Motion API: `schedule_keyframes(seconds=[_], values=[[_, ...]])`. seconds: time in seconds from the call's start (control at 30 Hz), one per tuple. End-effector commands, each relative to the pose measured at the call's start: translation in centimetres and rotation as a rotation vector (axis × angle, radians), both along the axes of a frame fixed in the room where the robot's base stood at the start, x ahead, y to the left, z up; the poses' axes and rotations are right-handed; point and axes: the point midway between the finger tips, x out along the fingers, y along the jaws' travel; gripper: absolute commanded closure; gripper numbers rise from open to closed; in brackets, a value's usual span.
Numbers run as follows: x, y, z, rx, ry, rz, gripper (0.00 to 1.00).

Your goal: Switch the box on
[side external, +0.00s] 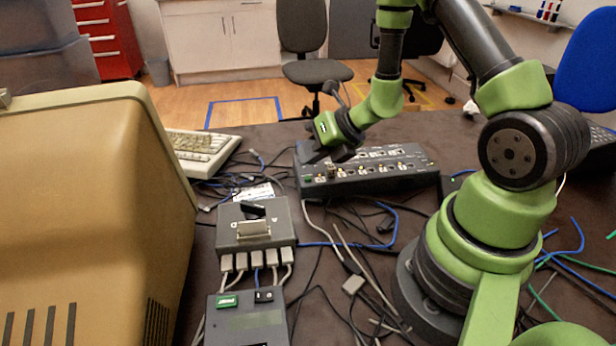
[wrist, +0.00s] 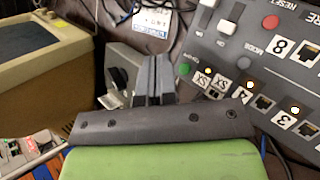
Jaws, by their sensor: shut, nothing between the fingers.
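A dark box (side external: 400,180) with numbered ports stands on the table, right of centre in the side view. In the wrist view its panel (wrist: 250,65) fills the right side, with a red button (wrist: 271,22), a green button (wrist: 185,69), white switch parts (wrist: 228,27) and small lit lamps. I cannot tell from these lamps whether the box is on. My gripper (side external: 332,155) is over the left end of the box. In the wrist view my gripper (wrist: 152,78) is shut and empty, left of the green button. Contact with the box cannot be told.
A beige monitor (side external: 90,190) blocks the left. A keyboard (side external: 205,150) lies behind. Loose cables (side external: 390,225) cover much of the table.

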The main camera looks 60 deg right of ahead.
Motion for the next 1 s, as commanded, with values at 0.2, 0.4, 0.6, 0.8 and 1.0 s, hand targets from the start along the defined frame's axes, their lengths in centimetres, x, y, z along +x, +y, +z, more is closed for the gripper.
schedule_keyframes(seconds=[0.2,0.4,0.6,0.8,1.0], values=[[0.0,0.0,2.3,-0.002,-0.004,0.001,1.0],[0.0,0.0,3.5,-0.001,0.0,0.0,1.0],[0.0,0.0,3.6,-0.001,0.001,0.0,1.0],[0.0,0.0,3.6,-0.001,0.0,-0.001,1.0],[0.0,0.0,3.6,-0.001,-0.001,0.001,1.0]])
